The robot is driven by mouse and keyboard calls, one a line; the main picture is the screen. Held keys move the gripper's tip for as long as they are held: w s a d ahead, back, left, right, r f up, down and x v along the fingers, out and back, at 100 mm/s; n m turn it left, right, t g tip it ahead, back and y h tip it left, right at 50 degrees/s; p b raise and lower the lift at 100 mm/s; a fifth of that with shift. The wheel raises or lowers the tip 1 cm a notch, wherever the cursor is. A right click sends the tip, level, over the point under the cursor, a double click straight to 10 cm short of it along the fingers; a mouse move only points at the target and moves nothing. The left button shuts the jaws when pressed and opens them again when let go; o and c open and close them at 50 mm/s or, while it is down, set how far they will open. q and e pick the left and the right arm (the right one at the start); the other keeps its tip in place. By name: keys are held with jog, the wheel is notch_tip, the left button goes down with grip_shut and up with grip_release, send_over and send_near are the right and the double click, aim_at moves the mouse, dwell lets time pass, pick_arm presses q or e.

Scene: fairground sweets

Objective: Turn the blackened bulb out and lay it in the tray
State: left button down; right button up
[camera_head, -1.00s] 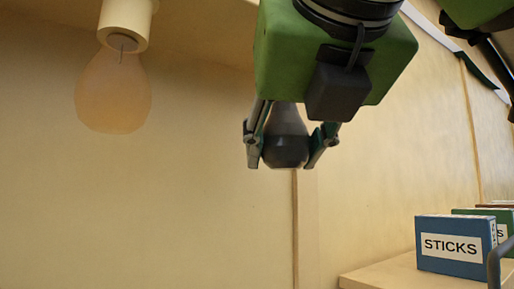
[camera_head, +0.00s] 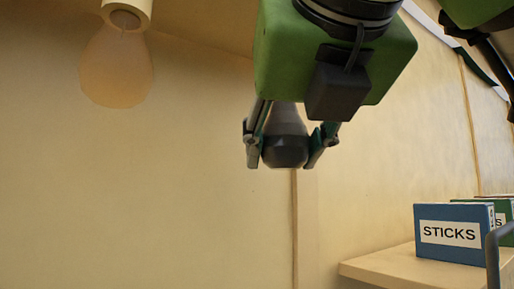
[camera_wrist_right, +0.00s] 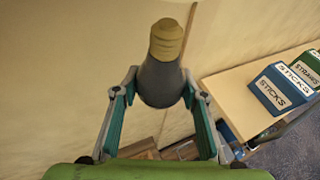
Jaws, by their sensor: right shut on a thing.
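The blackened bulb (camera_head: 286,148) is dark grey and hangs between the fingers of my right gripper (camera_head: 284,150), which is shut on it. In the right wrist view the bulb (camera_wrist_right: 160,80) shows its yellowish threaded base (camera_wrist_right: 166,38) free of any socket, pointing away from the palm of my right gripper (camera_wrist_right: 156,92). A clear, orange-tinted bulb (camera_head: 117,68) sits in a cream socket (camera_head: 128,13) at the upper left of the head view. No tray can be made out for certain. My left gripper is not in view.
A wooden shelf (camera_head: 385,268) at the lower right holds a blue box marked STICKS (camera_head: 452,234) and a green box (camera_head: 492,207) behind it. A pale wall fills the background. The space below the held bulb looks open in the head view.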

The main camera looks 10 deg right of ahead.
jog(key=shift+s+f+b, duration=0.4)
jog(key=shift+s+b, duration=0.25)
jog(key=shift+s, duration=0.05)
jog(key=shift+s+a+f+b, duration=0.1)
jog(key=shift+s+f+b, duration=0.3)
jog(key=shift+s, duration=0.35)
jog(key=shift+s+a+f+b, duration=0.15)
jog(key=shift+s+b, duration=0.3)
jog(key=shift+s, duration=0.25)
jog(key=shift+s+f+b, duration=0.3)
jog(key=shift+s+b, duration=0.15)
jog(key=shift+s, duration=0.3)
jog(key=shift+s+a+f+b, duration=0.1)
jog(key=shift+s+f+b, duration=0.05)
jog(key=shift+s, duration=0.25)
jog(key=shift+s+f+b, duration=0.1)
jog(key=shift+s+b, duration=0.05)
jog(key=shift+s, duration=0.25)
jog(key=shift+w, duration=0.1)
